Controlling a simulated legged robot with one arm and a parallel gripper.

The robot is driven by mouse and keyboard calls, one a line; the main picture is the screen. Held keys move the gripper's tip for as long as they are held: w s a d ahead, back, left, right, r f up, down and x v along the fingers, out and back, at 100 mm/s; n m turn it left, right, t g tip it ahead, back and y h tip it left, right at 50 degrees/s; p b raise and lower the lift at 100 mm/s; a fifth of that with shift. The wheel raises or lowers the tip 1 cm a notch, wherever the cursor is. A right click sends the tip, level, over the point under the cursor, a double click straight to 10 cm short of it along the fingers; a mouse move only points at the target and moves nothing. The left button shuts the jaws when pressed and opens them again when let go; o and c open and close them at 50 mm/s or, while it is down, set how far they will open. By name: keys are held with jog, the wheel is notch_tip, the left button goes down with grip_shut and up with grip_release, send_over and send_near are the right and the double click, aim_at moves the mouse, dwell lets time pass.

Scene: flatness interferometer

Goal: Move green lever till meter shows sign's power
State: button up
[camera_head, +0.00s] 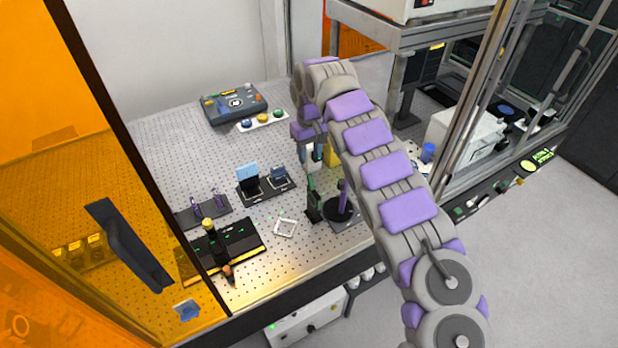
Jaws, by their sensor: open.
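My gripper (312,155) is open and points down over the perforated optical table, with my purple-and-grey arm reaching in from the right. A small dark upright part with green on it (313,200) stands just below the gripper, apart from it; it may be the green lever, but it is too small to be sure. A small stand with a light blue panel (247,176) sits to the left of the gripper; I cannot tell whether it is the meter. No readable meter value or power sign shows. My arm hides part of the table behind it.
A dark control box (234,103) and a white strip with coloured buttons (262,121) lie at the back. A black stage (226,250) and a white square frame (285,228) lie in front. Orange panels (60,150) bound the left. Bare table (175,135) shows at the back left.

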aim_at(310, 175)
notch_tip(310, 175, down, 10)
jog(key=shift+f, duration=0.15)
dwell(0.4)
grip_shut()
dwell(0.4)
